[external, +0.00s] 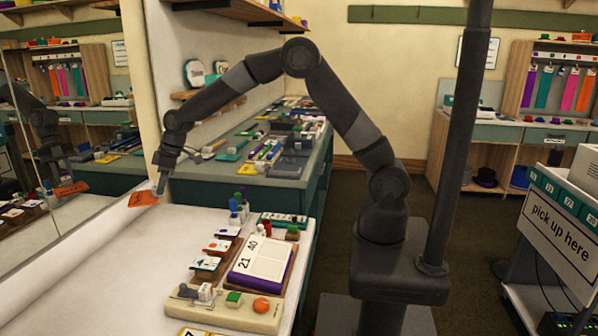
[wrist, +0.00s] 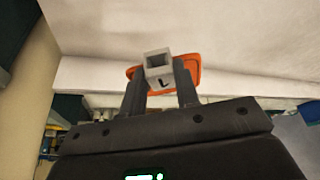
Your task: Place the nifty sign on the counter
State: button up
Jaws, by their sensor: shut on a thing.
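My gripper (external: 161,186) is shut on an orange sign (external: 143,199), which hangs tilted at the far left edge of the white counter (external: 110,260). In the wrist view the orange sign (wrist: 192,76) shows behind a grey square-ended handle, which sits between the two fingers of my gripper (wrist: 160,90). The lettering on the sign is not readable, so I cannot confirm that it is the nifty sign. The sign is near the counter's surface; I cannot tell if it touches.
A mirror (external: 55,130) along the left wall reflects my arm and the sign. A calendar board (external: 262,262), bottles (external: 236,212) and small cards crowd the counter's right side. The counter's left and middle are bare. A cluttered green-sided table (external: 240,184) stands behind.

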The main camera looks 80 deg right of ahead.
jog(key=s+a+f+n, duration=0.1)
jog(key=s+a+f, duration=0.1)
jog(key=a, duration=0.9)
jog(key=s+a+f+n, duration=0.1)
jog(key=a+f, duration=0.4)
jog(key=a, duration=0.7)
jog(key=s+a+f+n+y, duration=0.1)
jog(key=s+a+f, duration=0.2)
jog(key=a, duration=0.8)
jog(key=shift+s+a+f+g, duration=0.2)
jog(key=shift+s+a+g, duration=0.1)
jog(key=shift+a, duration=0.1)
jog(key=shift+f, duration=1.95)
jog(key=shift+f, duration=0.15)
jog(key=o, duration=1)
jog(key=shift+c, duration=0.2)
jog(key=v, duration=1.2)
